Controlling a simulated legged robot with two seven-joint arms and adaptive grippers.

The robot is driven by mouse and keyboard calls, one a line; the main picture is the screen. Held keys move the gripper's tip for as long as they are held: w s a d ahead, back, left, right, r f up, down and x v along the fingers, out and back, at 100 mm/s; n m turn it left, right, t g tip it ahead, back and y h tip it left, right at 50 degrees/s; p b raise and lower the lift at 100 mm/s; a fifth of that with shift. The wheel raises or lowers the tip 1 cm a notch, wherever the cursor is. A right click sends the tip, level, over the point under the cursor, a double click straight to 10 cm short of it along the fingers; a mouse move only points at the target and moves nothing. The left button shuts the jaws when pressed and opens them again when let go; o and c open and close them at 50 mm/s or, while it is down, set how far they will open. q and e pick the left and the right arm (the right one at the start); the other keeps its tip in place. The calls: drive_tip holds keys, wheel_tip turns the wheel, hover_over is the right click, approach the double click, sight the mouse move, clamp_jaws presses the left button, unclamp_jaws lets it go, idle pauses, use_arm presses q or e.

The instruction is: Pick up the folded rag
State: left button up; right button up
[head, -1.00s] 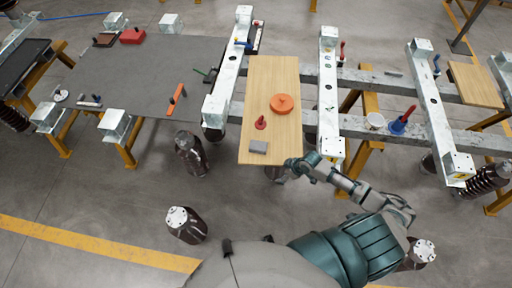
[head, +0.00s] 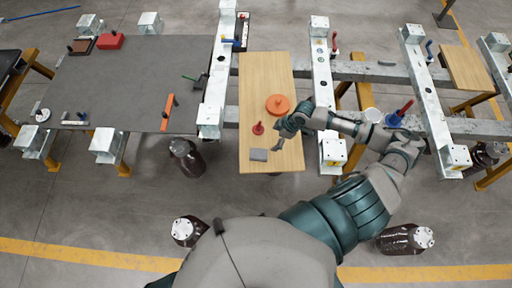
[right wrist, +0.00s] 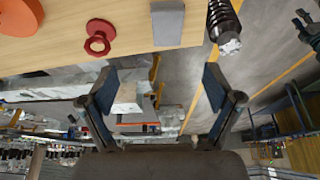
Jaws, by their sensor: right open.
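The folded rag (head: 258,154) is a small flat grey rectangle. It lies near the front edge of the wooden board (head: 270,70). In the right wrist view the rag (right wrist: 168,22) shows at the top, near the board's edge. My right gripper (head: 281,142) is above the board's right side, just to the right of the rag and apart from it. In the right wrist view the gripper (right wrist: 160,82) is open, with nothing between its fingers. My left gripper is not in view.
A red knobbed object (head: 258,128) stands just behind the rag, and an orange disc (head: 278,105) lies farther back. Metal beams (head: 333,150) flank the board. A blue-and-red tool (head: 398,115) stands on the right. The grey panel (head: 130,80) at left is largely bare.

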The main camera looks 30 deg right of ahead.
approach(259, 153)
drive_tip(key=x, duration=0.5)
drive_tip(key=shift+r, duration=0.1)
drive_tip(key=shift+w+f, duration=0.1)
drive_tip(key=shift+f, duration=0.4)
drive_tip(key=x, duration=0.4)
drive_tip(key=shift+f+p, duration=0.25)
drive_tip(key=shift+p, duration=0.1)
drive_tip(key=shift+a, duration=0.4)
drive_tip(key=c, duration=1.1)
drive_tip(key=shift+d, duration=0.25)
drive_tip(key=shift+c, duration=0.2)
